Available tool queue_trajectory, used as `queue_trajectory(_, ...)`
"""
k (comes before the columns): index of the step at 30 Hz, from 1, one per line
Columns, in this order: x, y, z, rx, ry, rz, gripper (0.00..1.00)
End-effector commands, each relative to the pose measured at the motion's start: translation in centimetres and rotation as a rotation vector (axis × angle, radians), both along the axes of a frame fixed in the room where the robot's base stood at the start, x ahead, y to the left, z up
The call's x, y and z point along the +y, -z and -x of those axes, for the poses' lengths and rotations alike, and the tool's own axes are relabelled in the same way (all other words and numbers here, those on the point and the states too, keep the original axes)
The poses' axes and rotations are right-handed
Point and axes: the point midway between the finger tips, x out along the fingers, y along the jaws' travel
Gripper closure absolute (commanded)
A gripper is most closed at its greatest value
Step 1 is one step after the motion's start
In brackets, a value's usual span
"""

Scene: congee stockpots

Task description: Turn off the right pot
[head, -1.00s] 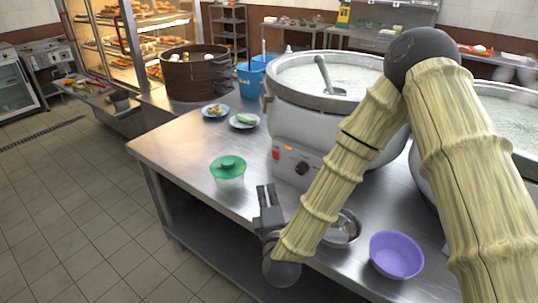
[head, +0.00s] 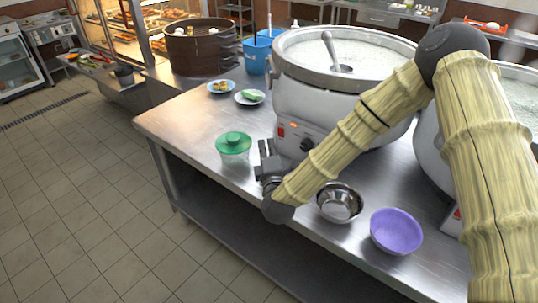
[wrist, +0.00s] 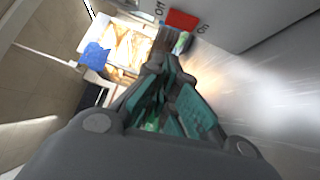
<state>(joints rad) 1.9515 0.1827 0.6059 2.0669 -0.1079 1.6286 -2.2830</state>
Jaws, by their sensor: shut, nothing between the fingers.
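The right pot (head: 513,104) is a large steel stockpot of white congee at the right edge, mostly hidden behind my arm. Only a sliver of its front panel (head: 454,222) shows, with a red mark. The left pot (head: 335,98) has a front panel with a red switch (head: 281,132), a lit orange lamp and a black knob (head: 307,145). My gripper (head: 266,152) is shut and empty, just left of and in front of the left pot's panel. In the wrist view, the shut fingers (wrist: 165,68) point toward a red switch (wrist: 183,19) beside the letters "Off".
A steel bowl (head: 339,202) and a purple bowl (head: 396,232) sit near the counter's front edge. Two small plates and a brown steamer (head: 202,50) stand farther back. The floor at left is clear.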

Motion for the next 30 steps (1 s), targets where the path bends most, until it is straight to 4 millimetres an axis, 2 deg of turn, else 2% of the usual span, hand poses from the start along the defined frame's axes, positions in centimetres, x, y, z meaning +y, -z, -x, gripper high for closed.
queue_trajectory(2, -0.2, -0.2, -1.2, 0.000, 0.004, -0.002, 1.00)
queue_trajectory(12, -1.9, -0.5, -3.4, 0.001, 0.001, 0.000, 1.00)
queue_trajectory(30, -2.1, -0.5, -3.8, 0.002, -0.004, 0.000, 1.00)
